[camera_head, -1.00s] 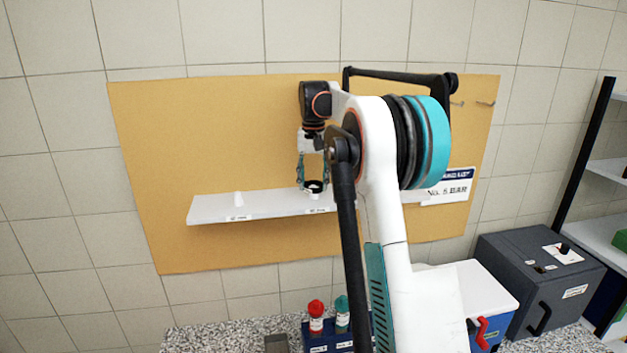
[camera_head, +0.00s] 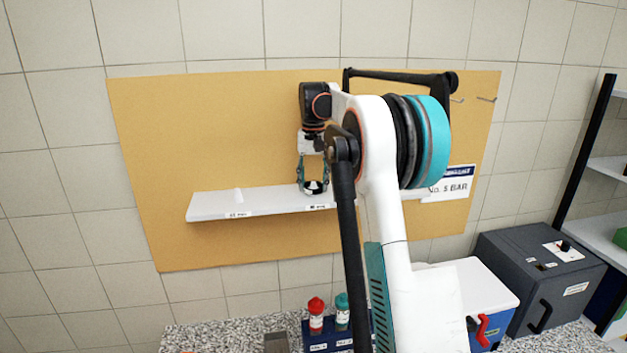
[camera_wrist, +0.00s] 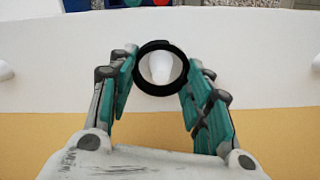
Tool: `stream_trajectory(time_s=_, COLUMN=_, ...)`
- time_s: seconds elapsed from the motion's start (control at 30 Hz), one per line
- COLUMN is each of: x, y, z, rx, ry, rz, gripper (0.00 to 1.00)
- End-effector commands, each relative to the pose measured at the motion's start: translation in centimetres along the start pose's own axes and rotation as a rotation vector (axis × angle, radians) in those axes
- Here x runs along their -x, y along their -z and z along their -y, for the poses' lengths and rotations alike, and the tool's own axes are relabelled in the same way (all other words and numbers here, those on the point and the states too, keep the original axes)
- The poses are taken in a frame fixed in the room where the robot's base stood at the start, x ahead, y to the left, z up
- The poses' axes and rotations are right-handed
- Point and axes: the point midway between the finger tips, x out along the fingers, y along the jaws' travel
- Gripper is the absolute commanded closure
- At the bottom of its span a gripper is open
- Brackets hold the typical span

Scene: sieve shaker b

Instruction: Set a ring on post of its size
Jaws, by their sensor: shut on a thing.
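A black ring (camera_wrist: 160,92) sits between the fingertips of my gripper (camera_wrist: 159,68), which is shut on it. A white post (camera_wrist: 160,69) shows through the ring's hole, so the ring is over or around it; how far down it sits I cannot tell. In the head view, my gripper (camera_head: 313,184) points down at the white shelf (camera_head: 270,202), with the ring (camera_head: 314,190) low near the shelf top. Another white post (camera_head: 239,196) stands bare to the left. White posts show at both edges of the wrist view, left (camera_wrist: 5,71) and right (camera_wrist: 316,63).
The shelf is mounted on a tan board (camera_head: 210,120). Below is a speckled counter with a red-capped bottle (camera_head: 316,316), a teal-capped bottle (camera_head: 342,312) and a dark grey box (camera_head: 540,280). My arm hides the shelf's right part.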

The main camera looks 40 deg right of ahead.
Motion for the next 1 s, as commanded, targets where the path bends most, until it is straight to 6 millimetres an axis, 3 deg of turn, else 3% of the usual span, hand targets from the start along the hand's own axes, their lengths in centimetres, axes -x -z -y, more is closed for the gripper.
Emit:
stream_trajectory(time_s=0.57, x=-1.4, y=0.0, z=0.0, rx=0.0, ry=0.0, rz=0.0, gripper=0.67)
stream_trajectory(time_s=0.6, x=-1.4, y=0.0, z=0.0, rx=0.0, ry=0.0, rz=0.0, gripper=0.5)
stream_trajectory(time_s=0.7, x=-1.3, y=0.0, z=0.0, rx=0.0, ry=0.0, rz=0.0, gripper=0.31)
stream_trajectory(time_s=1.0, x=-1.3, y=0.0, z=0.0, rx=0.0, ry=0.0, rz=0.0, gripper=0.31)
